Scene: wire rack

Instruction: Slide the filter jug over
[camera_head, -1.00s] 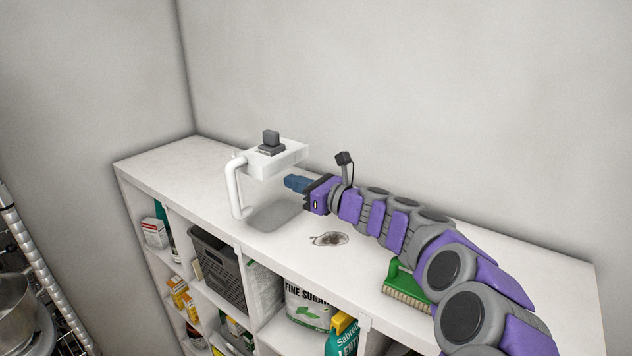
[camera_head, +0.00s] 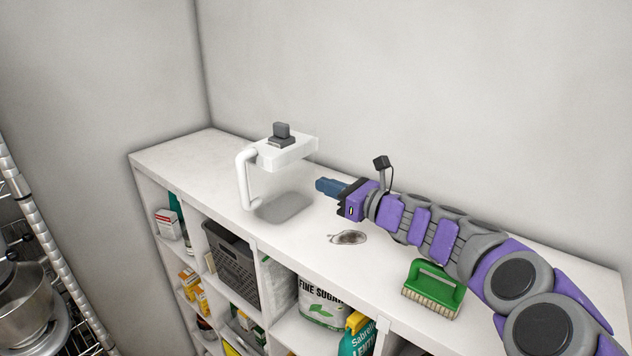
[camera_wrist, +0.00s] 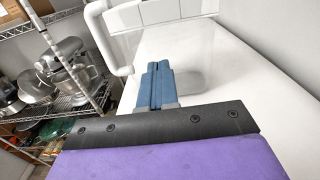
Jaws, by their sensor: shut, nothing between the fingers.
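The filter jug (camera_head: 287,152) stands on the white shelf top, with a white lid, a dark grey knob and a white handle on its left side. Its body is clear and hard to see, with a grey shadow on the shelf. In the wrist view its white lid and handle (camera_wrist: 118,42) show beyond the fingers. My gripper (camera_head: 318,184) is shut and empty, its blue fingers pointing left at the jug from its right side. A gap shows between the fingertips and the lid's right end; contact with the clear body cannot be told.
A dark stain (camera_head: 348,237) marks the white shelf top (camera_head: 190,160) in front of my gripper. A green brush (camera_head: 434,286) lies near the front edge, close to my arm. The shelf top left of the jug is clear. A wire rack (camera_wrist: 80,100) with pots stands at the left.

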